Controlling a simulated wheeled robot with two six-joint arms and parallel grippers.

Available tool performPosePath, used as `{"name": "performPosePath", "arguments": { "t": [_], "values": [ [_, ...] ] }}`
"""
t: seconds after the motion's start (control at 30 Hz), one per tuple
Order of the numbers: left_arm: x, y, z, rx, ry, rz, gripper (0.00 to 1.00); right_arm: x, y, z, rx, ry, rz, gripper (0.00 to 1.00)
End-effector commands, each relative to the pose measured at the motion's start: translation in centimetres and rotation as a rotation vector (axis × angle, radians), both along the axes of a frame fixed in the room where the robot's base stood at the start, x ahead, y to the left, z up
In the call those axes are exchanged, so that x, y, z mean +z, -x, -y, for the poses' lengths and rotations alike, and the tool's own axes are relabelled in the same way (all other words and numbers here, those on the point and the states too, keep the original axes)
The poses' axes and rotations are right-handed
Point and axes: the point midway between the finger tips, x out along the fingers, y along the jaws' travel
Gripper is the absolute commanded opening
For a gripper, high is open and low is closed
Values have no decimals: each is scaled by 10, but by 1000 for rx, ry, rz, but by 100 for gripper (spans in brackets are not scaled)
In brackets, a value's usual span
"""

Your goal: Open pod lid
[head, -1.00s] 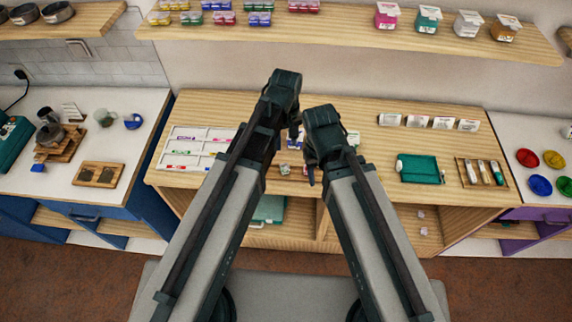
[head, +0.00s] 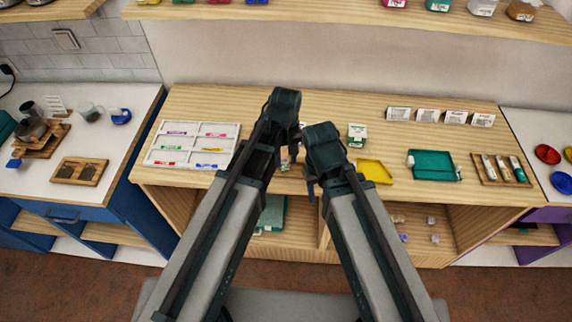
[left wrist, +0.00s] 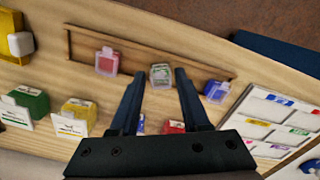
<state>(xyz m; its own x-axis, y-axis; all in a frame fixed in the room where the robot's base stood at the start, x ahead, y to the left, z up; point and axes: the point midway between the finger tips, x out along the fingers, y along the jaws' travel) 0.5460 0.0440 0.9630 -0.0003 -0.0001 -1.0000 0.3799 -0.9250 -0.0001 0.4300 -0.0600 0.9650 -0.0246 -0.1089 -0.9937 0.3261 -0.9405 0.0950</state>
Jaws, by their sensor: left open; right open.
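In the left wrist view, three small pods with clear lids stand along a wooden tray (left wrist: 70,42): a red pod (left wrist: 107,61), a green-and-white pod (left wrist: 160,76) and a blue pod (left wrist: 216,91). My left gripper (left wrist: 159,84) is open, with its fingertips on either side of the green-and-white pod's near end in the picture. I cannot tell whether they touch it. In the head view my left gripper (head: 292,150) is over the middle of the wooden counter, and my arms hide most of the pods. My right gripper (head: 312,185) hangs close beside it to the right.
A white labelled tray (head: 160,157) lies to the left on the counter. A yellow tray (head: 374,172), a green tray (head: 433,165) and a pen tray (head: 502,182) lie to the right. Green (left wrist: 33,99) and yellow boxes (left wrist: 75,116) stand near the pods.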

Motion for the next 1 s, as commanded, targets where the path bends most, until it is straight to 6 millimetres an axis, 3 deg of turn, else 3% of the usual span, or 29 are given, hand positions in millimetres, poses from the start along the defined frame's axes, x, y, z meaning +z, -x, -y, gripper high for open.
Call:
{"name": "performPosePath", "arguments": {
  "t": [0.33, 0.6, 0.83, 1.0],
  "values": [
    [-4, 0, 0, 0, 0, 0, 46, -4, 0, 0, 0, 0, 0, 50],
    [-4, 0, 0, 0, 0, 0, 0, -4, 0, 0, 0, 0, 0, 50],
    [-3, -5, -1, 2, 11, -28, 0, -3, 0, 0, 0, 0, 0, 50],
    [1, -19, -4, 4, 80, -195, 0, -4, 0, 0, 0, 0, 0, 50]
  ]
}}
